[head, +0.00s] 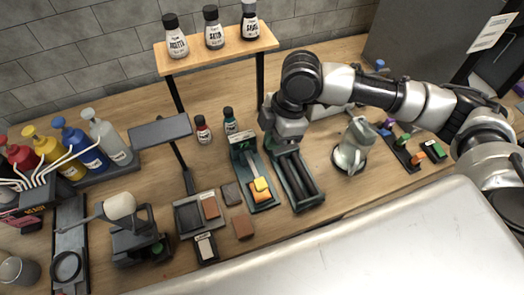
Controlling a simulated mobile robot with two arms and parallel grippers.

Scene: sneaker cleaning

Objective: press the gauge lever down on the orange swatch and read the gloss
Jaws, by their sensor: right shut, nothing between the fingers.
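The gauge (243,144) looks like the narrow dark green stand with a pale panel at its far end, near the middle of the table. A light lever with a yellow tip (261,184) runs along it toward me. An orange piece, apparently the orange swatch (262,196), lies at its near end under the yellow tip. I cannot tell whether the tip touches it. My right gripper (283,142) is shut and empty, pointing down beside the gauge's far right side, above the far end of a dark roller tray. My left gripper is not in view.
The dark roller tray (302,188) stands right of the gauge. Two small bottles (203,131) stand behind. A wooden shelf (217,49) holds three bottles. A metal pitcher (351,146) stands at right.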

